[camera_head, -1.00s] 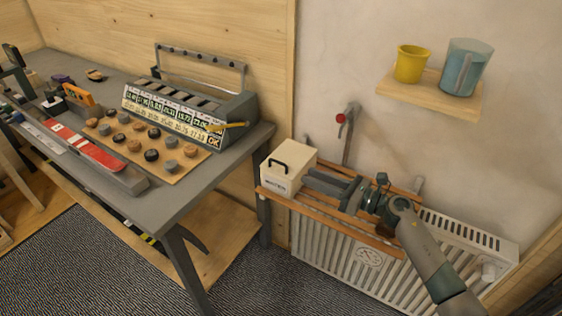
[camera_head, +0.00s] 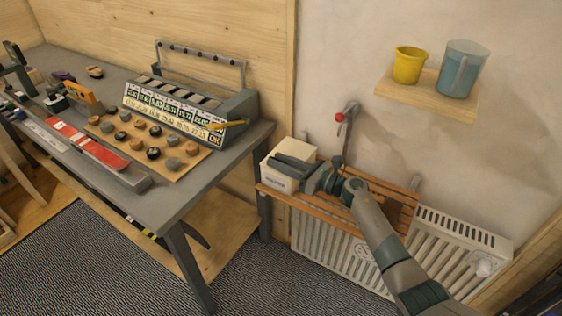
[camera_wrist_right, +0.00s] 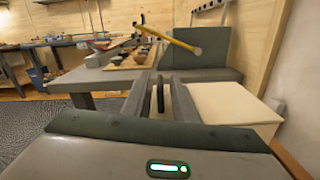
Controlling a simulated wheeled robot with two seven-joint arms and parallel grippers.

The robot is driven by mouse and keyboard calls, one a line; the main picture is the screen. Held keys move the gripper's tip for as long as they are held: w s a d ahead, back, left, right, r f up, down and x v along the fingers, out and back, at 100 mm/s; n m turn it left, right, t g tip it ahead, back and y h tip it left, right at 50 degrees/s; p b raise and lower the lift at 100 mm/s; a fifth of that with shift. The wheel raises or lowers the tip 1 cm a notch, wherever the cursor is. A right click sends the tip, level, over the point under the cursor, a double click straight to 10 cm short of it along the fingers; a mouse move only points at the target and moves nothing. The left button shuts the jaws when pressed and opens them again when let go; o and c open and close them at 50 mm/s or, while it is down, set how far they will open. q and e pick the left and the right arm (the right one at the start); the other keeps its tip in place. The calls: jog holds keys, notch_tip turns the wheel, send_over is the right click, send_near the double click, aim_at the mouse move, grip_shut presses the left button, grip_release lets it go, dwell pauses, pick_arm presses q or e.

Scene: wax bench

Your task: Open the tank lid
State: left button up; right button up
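The tank is a small cream-white box (camera_head: 276,180) with a dark label, standing at the left end of a slatted wooden shelf. Its pale lid also shows in the right wrist view (camera_wrist_right: 232,105), and it looks closed. My right gripper (camera_head: 288,163) is over the lid, reaching in from the right. In the right wrist view its two fingers (camera_wrist_right: 162,98) stand apart, with the dark lid handle (camera_wrist_right: 160,97) showing between them. Contact with the handle cannot be made out. In the head view the gripper hides the handle. My left gripper is not in view.
The slatted shelf (camera_head: 325,211) sits over a white radiator (camera_head: 440,245). A red-knobbed tap (camera_head: 341,117) is on the wall behind. A wall shelf (camera_head: 425,95) holds a yellow cup (camera_head: 408,66) and a blue-grey jug (camera_head: 461,69). A grey workbench (camera_head: 185,195) stands left.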

grip_shut()
